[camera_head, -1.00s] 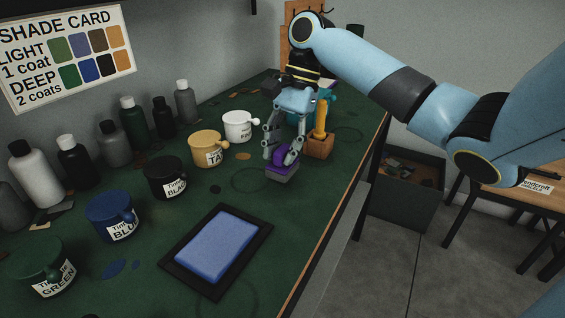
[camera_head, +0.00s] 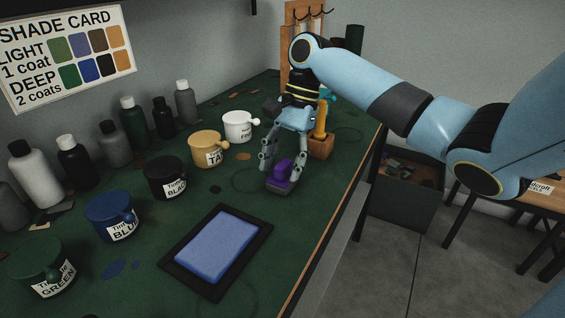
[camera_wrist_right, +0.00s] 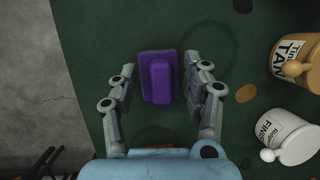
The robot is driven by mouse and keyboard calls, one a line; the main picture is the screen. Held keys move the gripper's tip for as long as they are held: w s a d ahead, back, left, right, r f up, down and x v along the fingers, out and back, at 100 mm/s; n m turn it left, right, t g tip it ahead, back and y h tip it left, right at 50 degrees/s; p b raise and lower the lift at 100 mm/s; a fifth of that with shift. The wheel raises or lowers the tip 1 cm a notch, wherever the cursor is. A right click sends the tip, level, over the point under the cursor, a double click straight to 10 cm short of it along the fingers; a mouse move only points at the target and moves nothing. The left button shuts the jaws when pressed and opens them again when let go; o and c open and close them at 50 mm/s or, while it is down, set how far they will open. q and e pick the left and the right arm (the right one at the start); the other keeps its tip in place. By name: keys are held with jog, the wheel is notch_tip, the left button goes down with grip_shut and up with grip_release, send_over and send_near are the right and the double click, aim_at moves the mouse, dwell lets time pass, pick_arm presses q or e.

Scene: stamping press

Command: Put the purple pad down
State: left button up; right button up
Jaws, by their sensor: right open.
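The purple pad (camera_head: 283,175) has a raised purple grip on a flat base. It rests on the green bench top between the blue slab and the white cup. My right gripper (camera_head: 281,167) is open over it, with one finger on each side. In the right wrist view the pad (camera_wrist_right: 158,78) sits between the spread fingers (camera_wrist_right: 160,68), with a gap on both sides. My left gripper is not in view.
A blue slab in a black tray (camera_head: 176,267) lies nearer. Labelled cups, including tan (camera_head: 205,147) and white (camera_head: 238,126), line the left. A wooden block (camera_head: 321,147) with an orange handle stands just behind the gripper. The bench's right edge (camera_head: 340,215) is close.

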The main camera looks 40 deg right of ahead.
jog(key=v, duration=1.2)
jog(key=shift+r, duration=0.1)
